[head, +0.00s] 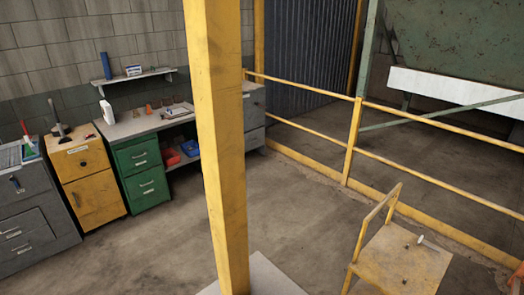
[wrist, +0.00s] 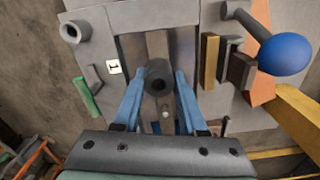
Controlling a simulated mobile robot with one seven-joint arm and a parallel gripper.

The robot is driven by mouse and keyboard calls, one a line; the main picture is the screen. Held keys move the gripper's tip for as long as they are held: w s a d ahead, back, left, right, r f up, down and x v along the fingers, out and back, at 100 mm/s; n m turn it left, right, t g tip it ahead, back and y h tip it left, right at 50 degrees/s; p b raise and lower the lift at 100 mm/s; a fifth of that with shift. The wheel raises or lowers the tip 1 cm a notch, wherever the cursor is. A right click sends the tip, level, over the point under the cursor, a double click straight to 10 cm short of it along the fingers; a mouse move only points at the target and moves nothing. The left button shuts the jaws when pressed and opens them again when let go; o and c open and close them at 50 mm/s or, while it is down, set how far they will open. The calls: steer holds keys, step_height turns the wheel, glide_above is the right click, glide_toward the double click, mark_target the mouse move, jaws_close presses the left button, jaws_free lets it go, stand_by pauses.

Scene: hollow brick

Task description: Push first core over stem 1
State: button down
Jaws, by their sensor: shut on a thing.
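In the wrist view my gripper (wrist: 158,74) has its two blue fingers on either side of a dark hollow cylinder, the first core (wrist: 157,86). The gripper is shut on it. The core's open end faces the camera, in front of a grey fixture (wrist: 132,22). A white label reading 1 (wrist: 113,67) is on the fixture just left of the fingers. I cannot make out stem 1, and whether the core is around it cannot be told. The gripper is not visible in the head view.
In the wrist view, a grey tube (wrist: 72,33) is at upper left, a green bar (wrist: 87,97) at left, and a yellow bar (wrist: 210,60) and blue ball (wrist: 285,54) at right. The head view shows a yellow post (head: 222,140), railing and workbench (head: 135,124).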

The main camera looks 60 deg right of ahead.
steer(key=shift+f+b, duration=0.8)
steer(key=shift+f, duration=0.65)
steer(key=shift+c, duration=1.9)
jaws_free()
step_height(320, 180, up, 13)
steer(key=shift+p, duration=0.4)
